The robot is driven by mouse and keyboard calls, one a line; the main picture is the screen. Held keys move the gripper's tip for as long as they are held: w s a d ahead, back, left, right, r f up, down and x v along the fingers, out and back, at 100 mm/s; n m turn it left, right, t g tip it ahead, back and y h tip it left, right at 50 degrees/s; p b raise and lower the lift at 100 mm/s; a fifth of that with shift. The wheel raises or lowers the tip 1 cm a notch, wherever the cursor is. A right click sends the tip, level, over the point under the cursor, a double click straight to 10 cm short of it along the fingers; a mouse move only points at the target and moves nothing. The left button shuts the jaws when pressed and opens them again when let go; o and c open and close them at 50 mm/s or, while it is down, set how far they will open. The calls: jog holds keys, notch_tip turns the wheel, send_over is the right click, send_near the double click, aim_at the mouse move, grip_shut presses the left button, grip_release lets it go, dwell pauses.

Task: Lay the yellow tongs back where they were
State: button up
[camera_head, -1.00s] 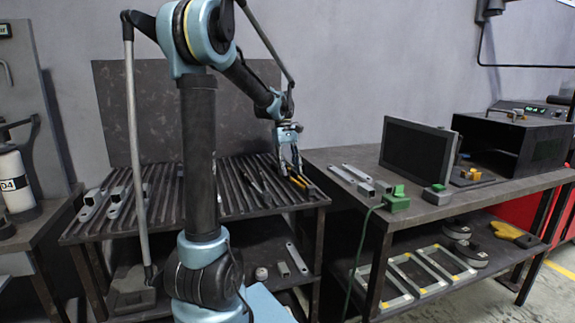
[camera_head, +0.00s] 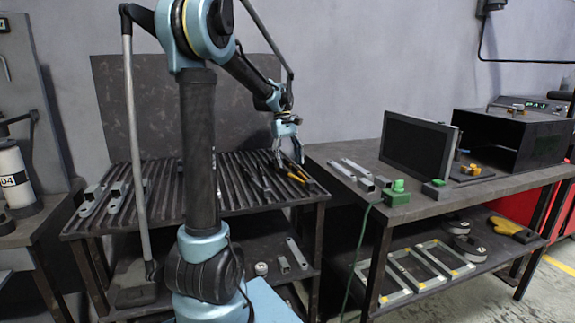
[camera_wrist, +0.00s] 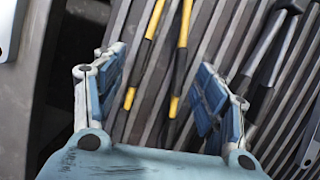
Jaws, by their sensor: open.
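The yellow tongs (camera_head: 299,175) lie on the dark slatted tabletop (camera_head: 225,200) near its right end. In the wrist view the tongs (camera_wrist: 185,25) show two long yellow-and-black handles, slightly apart, running along the slats. My gripper (camera_head: 289,155) is just above them in the head view. In the wrist view my gripper (camera_wrist: 165,85) has its two blue fingers spread wide, one on each side of the handles, with clear gaps. Nothing is held. The far end of the tongs is cut off by the top edge of the wrist view.
Dark tools (camera_head: 262,182) lie close to the left of the tongs in the head view. Grey brackets (camera_head: 92,198) lie at the table's left end. A back panel (camera_head: 150,110) stands behind. A second bench (camera_head: 420,205) with a dark screen (camera_head: 415,150) stands to the right.

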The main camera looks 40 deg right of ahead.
jog(key=v, duration=1)
jog(key=shift+w+r, duration=0.15)
jog(key=shift+r, duration=0.25)
